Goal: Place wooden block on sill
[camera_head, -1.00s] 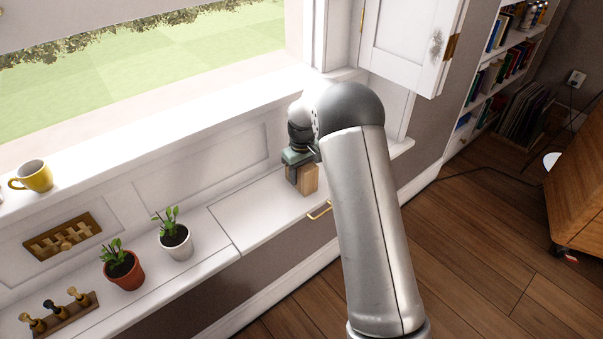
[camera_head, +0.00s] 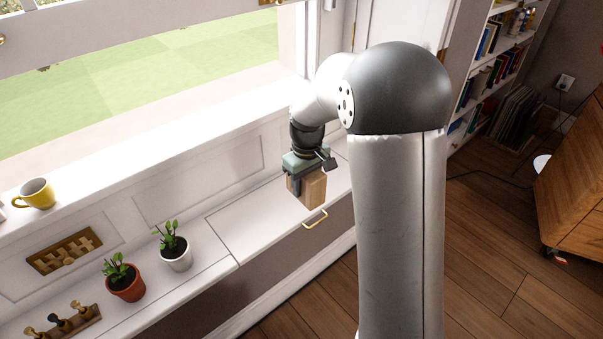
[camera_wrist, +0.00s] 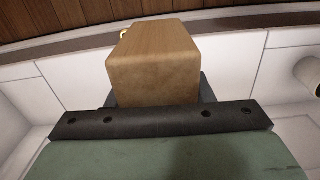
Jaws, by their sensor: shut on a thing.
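The wooden block (camera_head: 311,189) is a light brown box. My gripper (camera_head: 297,183) is shut on it and holds it over the right part of the low white bench top. In the wrist view, the wooden block (camera_wrist: 155,60) sticks out beyond the dark gripper parts (camera_wrist: 160,118). Whether its underside touches the bench cannot be told. The white window sill (camera_head: 130,145) runs behind and above the bench, below the open window.
A yellow mug (camera_head: 36,194) stands on the left part of the sill. Two potted plants, in a terracotta pot (camera_head: 125,286) and a white pot (camera_head: 176,256), stand on the bench. A brass handle (camera_head: 315,218) is at the bench's front edge. The sill right of the mug looks clear.

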